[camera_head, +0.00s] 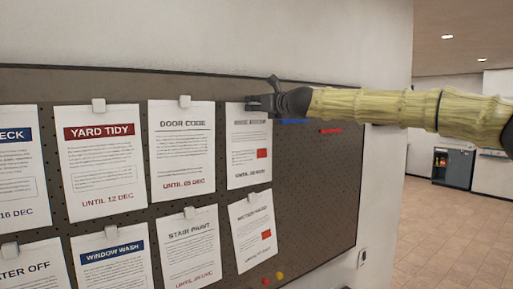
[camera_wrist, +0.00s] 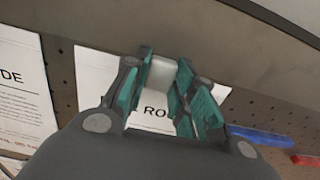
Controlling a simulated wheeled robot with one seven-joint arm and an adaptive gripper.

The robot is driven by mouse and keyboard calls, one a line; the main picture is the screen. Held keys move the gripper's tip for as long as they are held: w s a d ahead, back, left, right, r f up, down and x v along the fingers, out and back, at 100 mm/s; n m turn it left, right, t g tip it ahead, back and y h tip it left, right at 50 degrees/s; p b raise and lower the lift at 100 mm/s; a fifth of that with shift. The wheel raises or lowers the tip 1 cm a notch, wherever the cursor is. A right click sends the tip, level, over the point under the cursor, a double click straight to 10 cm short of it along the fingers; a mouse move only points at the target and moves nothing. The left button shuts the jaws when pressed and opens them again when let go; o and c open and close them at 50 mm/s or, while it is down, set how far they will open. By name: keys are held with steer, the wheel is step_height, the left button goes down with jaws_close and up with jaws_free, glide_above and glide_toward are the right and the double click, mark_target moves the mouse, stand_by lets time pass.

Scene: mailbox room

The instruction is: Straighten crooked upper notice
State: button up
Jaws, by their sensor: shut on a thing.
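The upper notice (camera_head: 247,150), a white sheet with a red block and a partly covered heading, hangs at the right end of the top row and looks nearly upright. In the wrist view its heading (camera_wrist: 150,112) shows between and behind my fingers. My gripper (camera_head: 262,103) is at its top edge. In the wrist view, my gripper (camera_wrist: 163,78) is shut on the white clip (camera_wrist: 161,72) at the top of this sheet. The clip is hidden by the fingers in the head view.
The DOOR CODE notice (camera_head: 181,150) hangs close on the left. The lower notice (camera_head: 254,232) below is tilted. A blue bar (camera_head: 295,121) and a red bar (camera_head: 330,131) sit to the right. The board's right part (camera_head: 325,190) is bare.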

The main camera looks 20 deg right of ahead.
steer(key=o, duration=1.1)
